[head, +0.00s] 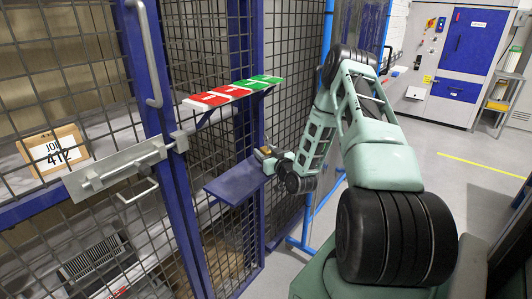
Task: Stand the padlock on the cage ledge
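The cage ledge (236,183) is a dark blue flat plate sticking out from the blue cage post, below the red and green strip. Its top looks bare. My gripper (264,155) is at the ledge's far right corner, at about ledge height or slightly above. A small dull brass-coloured patch shows at the fingertips; it may be the padlock, but it is too small to be sure. I cannot tell whether the fingers are open or shut, or whether anything touches the ledge. No padlock is clearly visible elsewhere.
The mesh cage door (62,90) has a sliding bolt (115,170) and a handle (147,55). A red and green marked strip (235,92) juts out above the ledge. Open floor lies right of my arm.

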